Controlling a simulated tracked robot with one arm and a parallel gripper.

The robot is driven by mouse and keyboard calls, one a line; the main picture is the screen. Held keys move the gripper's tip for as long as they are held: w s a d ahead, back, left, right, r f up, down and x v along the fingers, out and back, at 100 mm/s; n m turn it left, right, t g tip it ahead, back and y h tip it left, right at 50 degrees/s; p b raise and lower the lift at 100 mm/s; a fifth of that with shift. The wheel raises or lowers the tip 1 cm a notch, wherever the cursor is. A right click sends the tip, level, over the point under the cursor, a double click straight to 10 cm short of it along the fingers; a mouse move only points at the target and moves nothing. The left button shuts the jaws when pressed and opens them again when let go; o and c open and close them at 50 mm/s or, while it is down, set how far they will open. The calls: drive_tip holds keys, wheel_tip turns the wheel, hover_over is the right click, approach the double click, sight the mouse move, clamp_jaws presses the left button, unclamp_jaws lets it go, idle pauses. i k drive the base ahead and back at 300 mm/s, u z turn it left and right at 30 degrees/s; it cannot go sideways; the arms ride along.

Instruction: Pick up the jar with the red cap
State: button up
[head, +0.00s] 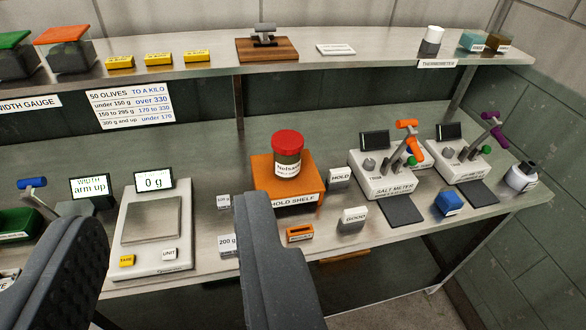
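The jar with the red cap (287,155) stands upright on an orange hold shelf (266,176) at the middle of the metal bench. Its cap is red, and its body is dark with a white label. My gripper (150,235) shows at the bottom of the picture as two dark grey fingers set wide apart. It is open and nothing is visible between the fingers but the bench and scale behind them. The right finger is in front of and below the jar, apart from it in the picture.
A scale (151,217) reading 0 g stands left of the hold shelf. A white salt meter (383,178) and a similar device stand right. Weights, a HOLD block (339,178) and an orange block (300,233) surround the shelf. An upper shelf (215,68) runs behind.

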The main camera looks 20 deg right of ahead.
sight(288, 145)
drive_tip(key=z, duration=0.1)
drive_tip(key=k, duration=0.25)
drive_tip(key=u, duration=0.45)
drive_tip(key=i, duration=1.1)
drive_tip(key=u, duration=0.1)
